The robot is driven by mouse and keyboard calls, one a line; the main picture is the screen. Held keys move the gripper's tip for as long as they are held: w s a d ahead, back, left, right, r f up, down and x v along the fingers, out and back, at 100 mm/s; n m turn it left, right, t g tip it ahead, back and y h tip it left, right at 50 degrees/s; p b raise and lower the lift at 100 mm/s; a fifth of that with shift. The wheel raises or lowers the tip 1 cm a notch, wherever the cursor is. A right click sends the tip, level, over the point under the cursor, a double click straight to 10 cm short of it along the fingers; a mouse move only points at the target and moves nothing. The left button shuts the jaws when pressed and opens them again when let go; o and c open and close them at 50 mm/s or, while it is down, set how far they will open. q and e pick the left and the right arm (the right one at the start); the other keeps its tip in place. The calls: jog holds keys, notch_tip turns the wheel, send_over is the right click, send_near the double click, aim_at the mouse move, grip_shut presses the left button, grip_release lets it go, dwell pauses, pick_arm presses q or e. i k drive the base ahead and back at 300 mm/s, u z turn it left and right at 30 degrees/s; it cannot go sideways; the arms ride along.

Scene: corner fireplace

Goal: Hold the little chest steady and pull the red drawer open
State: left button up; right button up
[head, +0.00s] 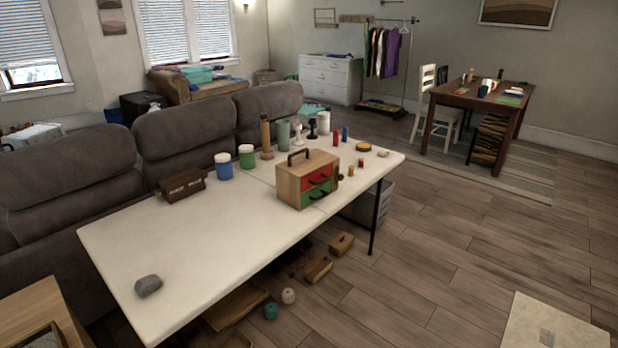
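The little chest (291,183) is a light wooden box with a dark carry handle on top. It stands upright on the white table, right of the table's middle. Its front faces right and toward me. The red drawer (317,178) is the upper one and looks closed, with a dark pull on it. A green drawer (318,194) sits right below it and also looks closed. Neither of my grippers shows in the head view, and nothing is touching the chest.
The white table (200,253) has clear room at its left. Behind the chest stand a blue jar (224,167), a green jar (246,157) and several bottles. A brown box (181,184) and a grey stone-like lump (148,286) lie left. A grey sofa (185,140) backs the table.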

aim_at(321, 175)
jog(key=z, duration=0.95)
jog(key=k, duration=1.2)
jog(key=z, duration=1.1)
jog(key=i, duration=0.85)
jog(key=u, duration=0.4)
jog(key=i, duration=2.9)
jog(key=u, duration=0.7)
jog(key=i, duration=1.9)
jog(key=u, duration=1.8)
jog(key=i, duration=0.95)
jog(key=u, duration=1.75)
jog(key=i, duration=1.35)
jog(key=u, duration=0.4)
